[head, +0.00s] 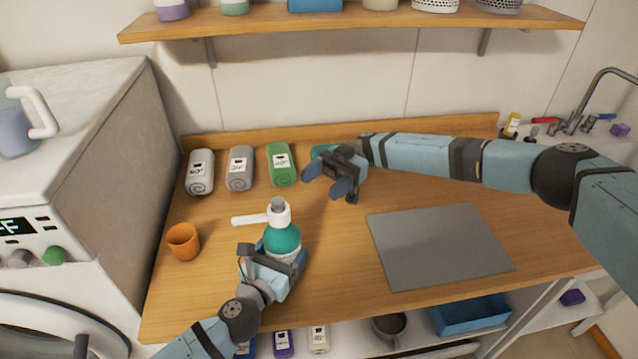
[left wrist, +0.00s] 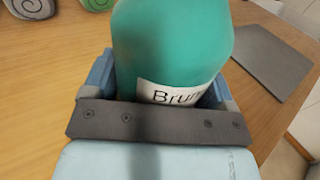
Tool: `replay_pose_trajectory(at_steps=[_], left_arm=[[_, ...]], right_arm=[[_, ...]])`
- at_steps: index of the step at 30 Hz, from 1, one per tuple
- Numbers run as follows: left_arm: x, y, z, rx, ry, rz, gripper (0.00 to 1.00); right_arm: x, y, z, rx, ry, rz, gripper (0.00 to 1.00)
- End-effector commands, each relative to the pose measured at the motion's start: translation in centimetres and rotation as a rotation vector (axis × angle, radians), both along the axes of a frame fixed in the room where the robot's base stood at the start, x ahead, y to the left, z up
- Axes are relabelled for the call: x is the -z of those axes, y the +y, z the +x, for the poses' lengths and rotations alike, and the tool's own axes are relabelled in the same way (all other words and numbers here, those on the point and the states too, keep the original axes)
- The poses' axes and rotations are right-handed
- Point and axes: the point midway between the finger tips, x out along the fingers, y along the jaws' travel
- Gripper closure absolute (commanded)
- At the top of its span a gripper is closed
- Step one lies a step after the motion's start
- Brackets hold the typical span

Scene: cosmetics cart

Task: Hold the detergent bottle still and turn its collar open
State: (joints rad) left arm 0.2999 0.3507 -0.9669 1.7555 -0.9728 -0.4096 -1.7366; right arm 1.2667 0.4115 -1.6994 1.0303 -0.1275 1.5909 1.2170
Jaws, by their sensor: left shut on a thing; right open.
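The detergent bottle (head: 283,240) is green with a white label and stands upright on the wooden counter. Its collar (head: 279,213) is white, with a white spout pointing left and a grey top. My left gripper (head: 278,268) is shut on the bottle's lower body. In the left wrist view the green bottle body (left wrist: 172,45) sits between the fingers, with part of its label showing; its collar is out of that view. My right gripper (head: 328,176) is open and empty, above the counter to the upper right of the bottle, apart from it.
An orange cup (head: 183,241) stands left of the bottle. Rolled towels in white (head: 200,172), grey (head: 239,168) and green (head: 282,164) lie at the back. A grey mat (head: 440,246) lies to the right. A shelf (head: 350,28) hangs above; a washing machine (head: 100,110) stands left.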

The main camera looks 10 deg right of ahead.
Motion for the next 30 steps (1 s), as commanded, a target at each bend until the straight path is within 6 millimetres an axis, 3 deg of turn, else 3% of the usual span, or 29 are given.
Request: replay_pose_trajectory(at_steps=[5,6,8,19,30], left_arm=[[-0.2,0.0,0.0,0.000,-0.003,-0.002,0.66],[-0.2,0.0,0.0,0.000,-0.003,-0.002,0.12],[-0.1,0.0,0.0,0.000,-0.002,-0.001,0.00],[0.0,0.6,-1.0,0.000,0.001,-0.001,0.00],[0.0,4.7,-7.4,0.000,0.001,0.000,0.00]], right_arm=[[0.0,0.0,0.0,0.000,0.000,0.000,0.31],[0.0,0.0,0.0,0.000,0.000,0.000,0.31],[0.0,0.0,0.0,0.000,0.000,0.000,0.31],[0.0,0.0,0.0,0.000,0.000,0.000,0.31],[0.0,0.0,0.0,0.000,0.000,0.000,0.31]])
